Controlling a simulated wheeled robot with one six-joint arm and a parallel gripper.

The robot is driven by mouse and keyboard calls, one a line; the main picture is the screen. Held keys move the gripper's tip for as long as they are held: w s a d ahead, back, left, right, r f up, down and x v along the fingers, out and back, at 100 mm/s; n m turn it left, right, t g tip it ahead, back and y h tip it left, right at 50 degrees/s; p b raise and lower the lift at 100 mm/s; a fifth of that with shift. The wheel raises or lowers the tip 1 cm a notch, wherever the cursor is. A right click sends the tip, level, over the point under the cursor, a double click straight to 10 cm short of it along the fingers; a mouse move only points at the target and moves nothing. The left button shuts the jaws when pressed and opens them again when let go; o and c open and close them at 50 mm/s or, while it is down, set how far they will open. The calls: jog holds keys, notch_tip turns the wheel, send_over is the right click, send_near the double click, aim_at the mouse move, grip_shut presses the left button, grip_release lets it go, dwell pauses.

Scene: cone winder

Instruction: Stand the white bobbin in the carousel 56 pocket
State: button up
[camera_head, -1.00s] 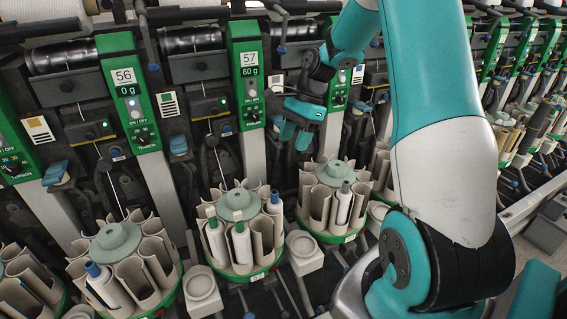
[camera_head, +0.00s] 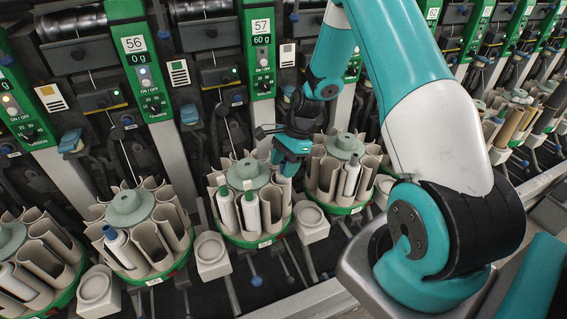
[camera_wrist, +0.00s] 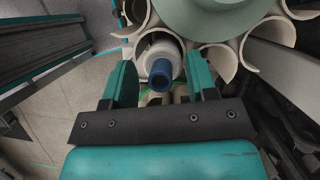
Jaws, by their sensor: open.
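My gripper (camera_head: 285,170) is open at the right side of the carousel under the 57 panel. In the wrist view a white bobbin (camera_wrist: 158,47) with a blue tip stands in a beige pocket, between the two teal fingers, which are apart from it. In the head view my gripper hides most of this bobbin. Carousel 56 (camera_head: 131,207) is the pocketed ring to the left, under the 56 panel (camera_head: 134,45). One white bobbin with a blue tip (camera_head: 119,243) stands in its front-left pocket. Other pockets at its front and right look empty.
Carousel 57 (camera_head: 247,174) also holds two green-tipped white bobbins (camera_head: 227,210) at its front. The carousel to its right (camera_head: 344,145) holds a blue-tipped bobbin (camera_head: 351,176). Small cream stands (camera_head: 212,250) sit between carousels. Winder posts and tension panels rise behind.

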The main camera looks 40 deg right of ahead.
grip_shut()
jog(key=shift+r, duration=0.2)
jog(key=shift+r+p, duration=0.4)
jog(key=shift+p, duration=0.3)
